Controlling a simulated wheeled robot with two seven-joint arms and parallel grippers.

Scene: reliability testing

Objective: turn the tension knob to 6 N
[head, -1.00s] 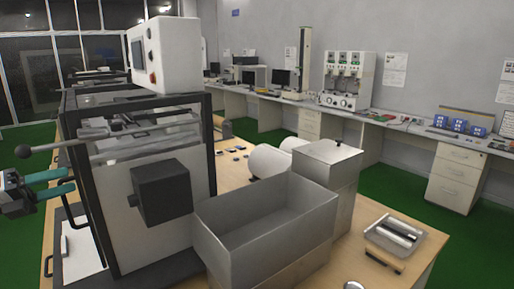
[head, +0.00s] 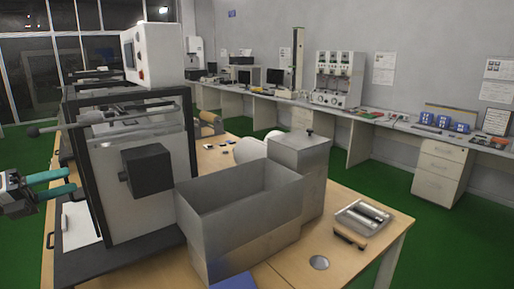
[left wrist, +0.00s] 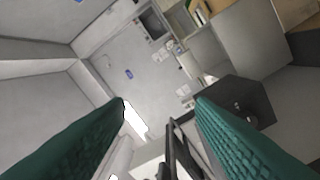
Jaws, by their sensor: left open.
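A machine with a dark frame (head: 188,150) and pale front panel (head: 108,172) stands on the table at the left. A dark box (head: 150,168) juts from the panel. A small dark knob-like part (head: 122,176) shows at the box's left side; no scale or reading is legible. The box also shows in the left wrist view (left wrist: 228,92), with a dark round part (left wrist: 262,122) beside the right finger. My left gripper (head: 72,181) is open and empty, its teal fingers pointing right near the machine's left edge, apart from the box. My right gripper is out of view.
An open metal bin (head: 235,225) stands right of the machine, with a metal tray (head: 362,216) farther right. A white control box (head: 155,53) tops the machine.

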